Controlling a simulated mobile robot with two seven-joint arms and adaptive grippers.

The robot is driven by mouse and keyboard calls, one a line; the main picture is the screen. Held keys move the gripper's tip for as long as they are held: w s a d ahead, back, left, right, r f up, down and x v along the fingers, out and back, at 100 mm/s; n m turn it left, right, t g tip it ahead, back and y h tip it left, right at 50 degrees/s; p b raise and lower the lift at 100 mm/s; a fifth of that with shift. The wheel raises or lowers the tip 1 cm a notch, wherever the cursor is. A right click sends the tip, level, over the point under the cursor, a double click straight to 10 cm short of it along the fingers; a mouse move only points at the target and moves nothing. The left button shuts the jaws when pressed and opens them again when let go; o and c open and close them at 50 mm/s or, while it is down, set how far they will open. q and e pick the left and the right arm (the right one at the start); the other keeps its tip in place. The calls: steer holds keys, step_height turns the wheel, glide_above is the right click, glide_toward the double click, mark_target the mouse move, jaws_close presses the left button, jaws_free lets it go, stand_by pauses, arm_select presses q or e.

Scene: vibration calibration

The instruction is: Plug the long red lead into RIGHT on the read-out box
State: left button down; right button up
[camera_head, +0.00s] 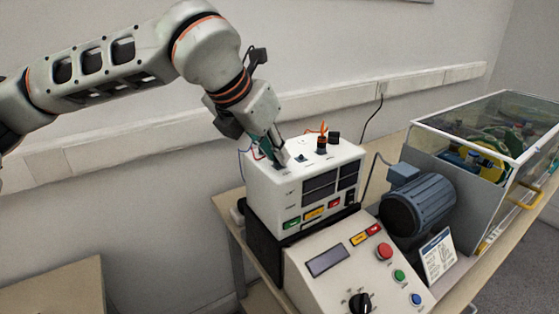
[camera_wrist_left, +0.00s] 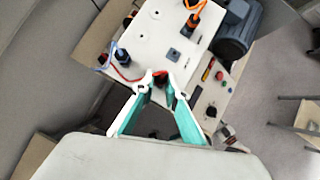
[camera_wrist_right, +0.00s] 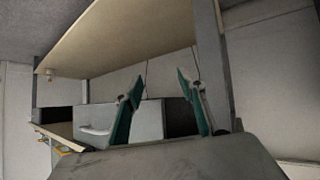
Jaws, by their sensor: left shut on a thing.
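I cannot tell whether this plug is seated in a socket. A bare square socket (camera_wrist_left: 174,53) shows beside it. The socket labels are too small to read. My right gripper (camera_wrist_right: 157,84) is open and empty, below a tabletop.
A blue lead (camera_wrist_left: 103,58) is near the box's edge. A sloped control panel (camera_head: 345,262), a blue motor (camera_head: 418,205) and a glass-covered case (camera_head: 480,150) stand close by.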

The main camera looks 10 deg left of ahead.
arm_select(q)
steer(key=shift+d+n+y, duration=0.1)
steer(key=shift+n+y, duration=0.2)
steer(key=shift+n, duration=0.3)
steer(key=shift+s+d+n+y+b, duration=0.1)
steer(key=shift+n+y+b, duration=0.3)
steer(key=shift+n, duration=0.3)
steer(key=shift+n+t+y, duration=0.3)
steer(key=shift+n+y, duration=0.1)
steer(key=shift+n, duration=0.3)
steer(key=shift+d+n+y, duration=0.25)
steer(key=shift+n+y, duration=0.25)
steer(key=shift+n, duration=0.3)
steer(key=shift+n+y, duration=0.7)
steer(key=shift+n, duration=0.5)
steer(key=shift+d+n+y, duration=0.1)
steer(key=shift+n+y, duration=0.5)
steer(key=shift+n, duration=0.5)
